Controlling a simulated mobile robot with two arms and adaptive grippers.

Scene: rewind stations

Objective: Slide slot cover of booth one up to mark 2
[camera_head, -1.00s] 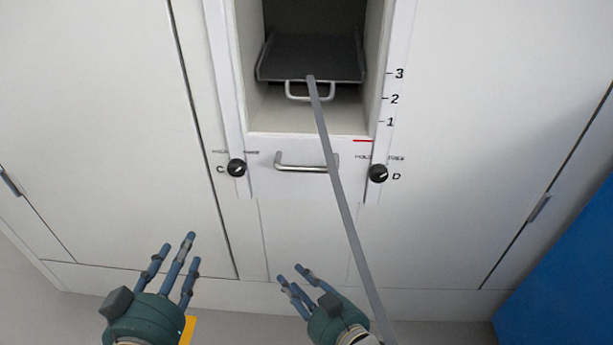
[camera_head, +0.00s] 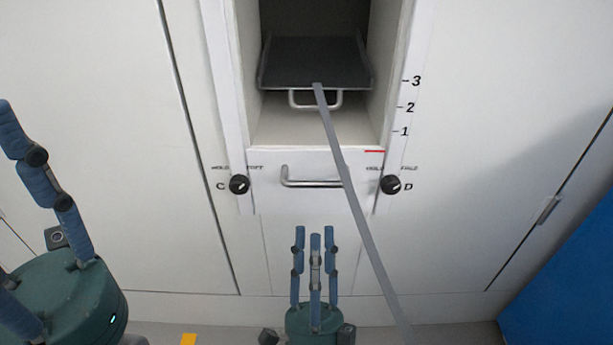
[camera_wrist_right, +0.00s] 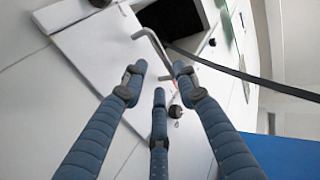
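The slot cover (camera_head: 265,198) is a white panel below the opening, with a metal bar handle (camera_head: 312,183) on its front. A red line (camera_head: 374,151) at its top right edge sits below mark 1 (camera_head: 404,132); mark 2 (camera_head: 410,107) is above that. My right gripper (camera_head: 314,235) is below the handle, empty, its fingers pointing up. In the right wrist view its spread fingers (camera_wrist_right: 160,82) point at the handle (camera_wrist_right: 155,48), with no grip on it. My left gripper (camera_head: 40,180) is large at the left, fingers extended, partly cut off, holding nothing visible.
Black knobs C (camera_head: 239,184) and D (camera_head: 391,185) flank the cover. A dark tray (camera_head: 315,60) with its own handle sits in the opening. A grey strip (camera_head: 352,195) hangs from it, crossing the cover handle's right end. A blue block (camera_head: 565,285) stands at right.

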